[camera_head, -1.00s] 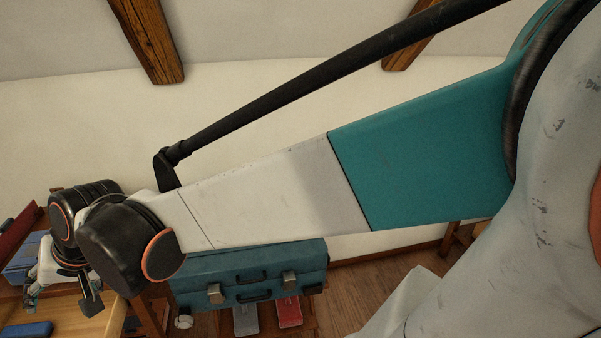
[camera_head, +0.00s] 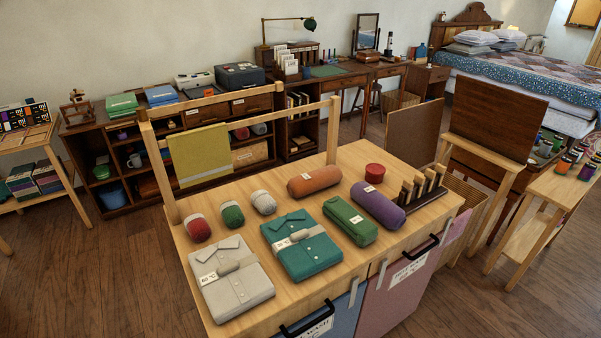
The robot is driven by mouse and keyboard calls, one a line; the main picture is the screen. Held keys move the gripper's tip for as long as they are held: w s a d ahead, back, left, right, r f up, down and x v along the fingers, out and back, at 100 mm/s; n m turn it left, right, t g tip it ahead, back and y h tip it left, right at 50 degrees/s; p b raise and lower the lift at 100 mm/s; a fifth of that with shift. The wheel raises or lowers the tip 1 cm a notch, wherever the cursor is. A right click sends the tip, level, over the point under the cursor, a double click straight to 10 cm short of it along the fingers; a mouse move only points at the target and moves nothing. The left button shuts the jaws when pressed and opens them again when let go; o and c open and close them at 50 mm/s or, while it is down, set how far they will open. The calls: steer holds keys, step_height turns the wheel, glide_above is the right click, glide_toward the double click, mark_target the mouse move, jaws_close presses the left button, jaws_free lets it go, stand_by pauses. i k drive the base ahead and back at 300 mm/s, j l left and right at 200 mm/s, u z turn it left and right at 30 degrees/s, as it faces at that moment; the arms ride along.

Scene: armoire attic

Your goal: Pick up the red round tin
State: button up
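A red round tin (camera_head: 375,173) with a small white label on top stands upright on the wooden table (camera_head: 352,158), near its back right. It is just behind a rolled purple bundle (camera_head: 378,204) and to the left of a dark slotted wooden rack (camera_head: 423,186). Nothing covers the tin. My gripper is not in this view, so its state is hidden.
The table also holds folded grey (camera_head: 231,284) and teal (camera_head: 302,246) shirts, an orange roll (camera_head: 314,181), a green case (camera_head: 349,221) and several yarn balls. A wooden rail with a yellow cloth (camera_head: 200,154) rises along the back edge. Wooden floor surrounds the table.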

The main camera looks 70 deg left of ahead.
mark_target(373, 179)
steer(key=j+u, duration=0.2)
steer(key=u, duration=0.3)
steer(key=i+j+u, duration=0.1)
steer(key=u, duration=0.35)
steer(key=i+j+u, duration=0.1)
steer(key=j+u, duration=0.15)
steer(key=u, duration=0.25)
steer(key=i+j+u, duration=0.15)
steer(key=u, duration=0.3)
steer(key=i+l+u, duration=0.1)
steer(key=l+u, duration=0.2)
steer(key=u, duration=0.2)
steer(key=l+u, duration=0.3)
steer(key=u, duration=0.2)
steer(key=l+u, duration=0.1)
steer(key=l, duration=0.65)
steer(key=l+u, duration=0.15)
steer(key=l, duration=0.6)
steer(key=l+u, duration=0.1)
steer(key=l, duration=0.65)
steer(key=k+l+u, duration=0.15)
steer(key=l, duration=0.55)
